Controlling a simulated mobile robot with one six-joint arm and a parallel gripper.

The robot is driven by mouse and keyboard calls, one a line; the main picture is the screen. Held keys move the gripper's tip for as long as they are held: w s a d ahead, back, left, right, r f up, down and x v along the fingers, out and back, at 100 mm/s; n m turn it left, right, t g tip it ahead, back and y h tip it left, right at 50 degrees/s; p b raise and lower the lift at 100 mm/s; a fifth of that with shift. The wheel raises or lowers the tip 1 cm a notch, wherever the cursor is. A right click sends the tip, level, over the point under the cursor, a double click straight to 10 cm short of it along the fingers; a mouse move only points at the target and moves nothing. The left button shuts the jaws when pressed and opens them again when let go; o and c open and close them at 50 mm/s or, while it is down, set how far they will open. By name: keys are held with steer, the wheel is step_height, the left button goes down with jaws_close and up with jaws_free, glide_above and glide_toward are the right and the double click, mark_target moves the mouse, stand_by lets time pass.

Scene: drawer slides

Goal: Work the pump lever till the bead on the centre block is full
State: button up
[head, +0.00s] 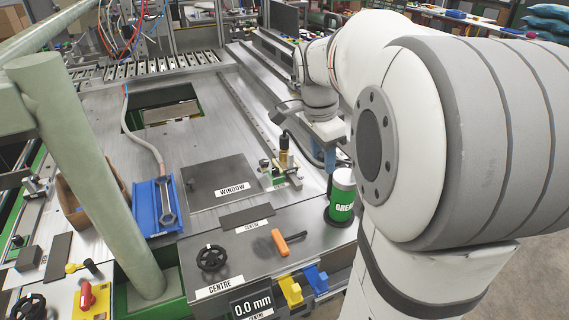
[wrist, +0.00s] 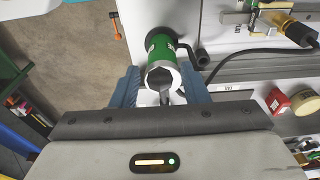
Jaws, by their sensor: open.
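The green-and-white grease pump (head: 342,203) stands at the right edge of the bench, below my gripper (head: 327,155). In the wrist view the pump (wrist: 160,48) shows between the two blue fingers of my gripper (wrist: 161,88), which are apart; I see no clear contact. A thin dark rod (wrist: 166,97) by its white top may be part of the lever; I cannot tell. A small block with a brass fitting (head: 283,158) sits on the rail left of the pump; the brass part also shows in the wrist view (wrist: 298,31). The bead is too small to read.
A black hose (wrist: 240,52) runs from beside the pump towards the brass fitting. An orange-handled tool (head: 287,240) lies on the centre panel near a black handwheel (head: 211,258). A blue tray (head: 158,207) holds a wrench. A green post (head: 90,180) rises at left.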

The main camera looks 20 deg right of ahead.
steer(key=shift+a+r+p, duration=0.25)
steer(key=shift+r+p, duration=0.9)
steer(key=shift+r, duration=0.4)
steer(key=shift+a+r+p, duration=0.2)
steer(key=shift+r+p, duration=0.9)
steer(key=shift+r, duration=0.4)
step_height(320, 180, up, 8)
steer(key=a+f, duration=0.1)
steer(key=s+a+f+n+t, duration=0.1)
steer(key=s+a+f+n, duration=0.5)
steer(key=f+n, duration=0.1)
steer(key=s+a+f+n+t+y, duration=0.1)
steer(key=s+a+f+n+t, duration=0.1)
steer(key=s+a+f+n, duration=0.3)
step_height(320, 180, down, 3)
steer(key=s+n, duration=0.1)
steer(key=n, duration=0.4)
steer(key=shift+s+a+f+n+y, duration=0.15)
steer(key=shift+s+a+n+y, duration=0.15)
steer(key=shift+a, duration=0.1)
steer(key=shift+d, duration=0.1)
